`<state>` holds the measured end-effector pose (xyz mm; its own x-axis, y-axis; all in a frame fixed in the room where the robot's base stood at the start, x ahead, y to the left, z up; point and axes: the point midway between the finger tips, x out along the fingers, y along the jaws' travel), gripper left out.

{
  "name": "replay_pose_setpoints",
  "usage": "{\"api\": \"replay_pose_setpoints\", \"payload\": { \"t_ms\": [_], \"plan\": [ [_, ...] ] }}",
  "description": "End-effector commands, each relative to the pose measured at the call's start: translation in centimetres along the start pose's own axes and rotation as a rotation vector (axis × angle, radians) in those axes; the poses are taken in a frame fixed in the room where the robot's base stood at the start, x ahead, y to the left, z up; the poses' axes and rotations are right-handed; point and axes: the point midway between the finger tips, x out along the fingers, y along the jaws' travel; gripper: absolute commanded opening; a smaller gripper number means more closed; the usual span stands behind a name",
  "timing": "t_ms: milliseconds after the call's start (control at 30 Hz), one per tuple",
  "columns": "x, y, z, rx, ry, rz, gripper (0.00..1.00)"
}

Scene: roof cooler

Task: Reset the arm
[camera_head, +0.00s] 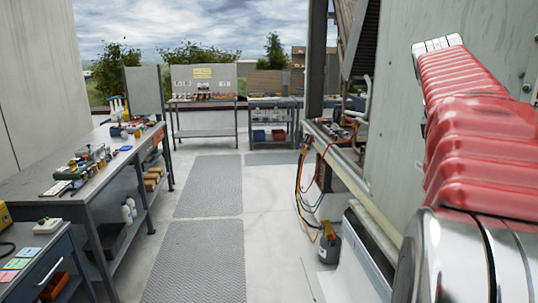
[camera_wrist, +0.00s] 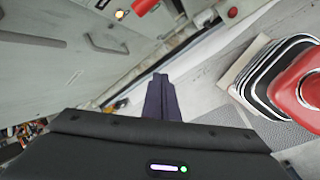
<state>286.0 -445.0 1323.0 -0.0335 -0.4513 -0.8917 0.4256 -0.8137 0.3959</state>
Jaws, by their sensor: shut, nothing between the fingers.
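My arm (camera_head: 470,130), red and silver, fills the right side of the head view and reaches forward beside a grey cabinet wall (camera_head: 397,140). My gripper (camera_wrist: 160,82) shows in the wrist view as two dark fingers pressed together, with nothing between them. It points over the pale floor near a grey cabinet panel (camera_wrist: 75,45). The gripper itself is not clearly visible in the head view. Red and silver parts of my own body show at the right of the wrist view.
A long workbench (camera_head: 85,175) with tools and bottles runs along the left. Two benches (camera_head: 205,103) (camera_head: 272,103) stand at the back. An open bay with colored wires (camera_head: 312,185) is at the right. The aisle with grey mats (camera_head: 205,260) is clear.

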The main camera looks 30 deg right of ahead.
Motion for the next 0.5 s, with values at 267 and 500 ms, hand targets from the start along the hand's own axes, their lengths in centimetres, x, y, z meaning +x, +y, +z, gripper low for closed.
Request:
{"api": "replay_pose_setpoints", "payload": {
  "t_ms": [267,500],
  "plan": [
    [2.0,-4.6,-6.1,0.29,0.112,-0.004,0.0],
    [2.9,-11.0,-12.1,0.524,0.228,-0.047,0.0]
  ]
}}
